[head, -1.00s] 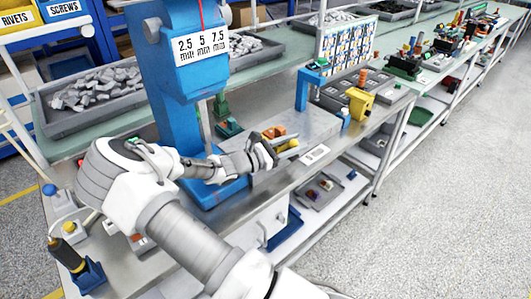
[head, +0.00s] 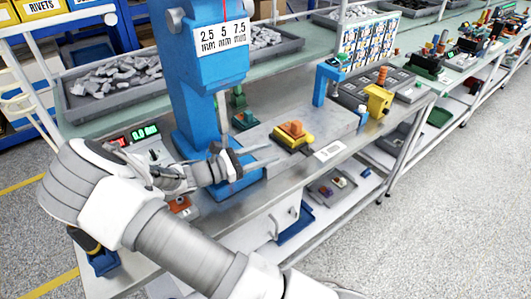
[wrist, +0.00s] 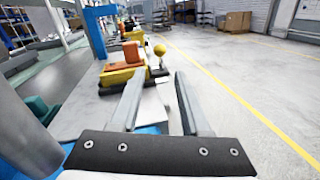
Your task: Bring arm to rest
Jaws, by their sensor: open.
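My gripper (head: 262,158) is open and empty in the head view, in front of the blue press column (head: 190,90) and left of a yellow base with an orange block (head: 293,135). In the wrist view my gripper's two fingers (wrist: 160,105) are spread apart with nothing between them. The yellow base with the orange block (wrist: 123,62) lies just beyond the left finger there, apart from it. My arm reaches from the bottom of the head view, bends at the left, and points right over the bench.
The steel bench (head: 225,215) carries a blue frame (head: 326,82), a yellow fixture (head: 377,100) and a green digital readout (head: 144,132). Bins of grey parts (head: 115,85) stand behind. The grey floor (head: 440,210) right of the bench is open.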

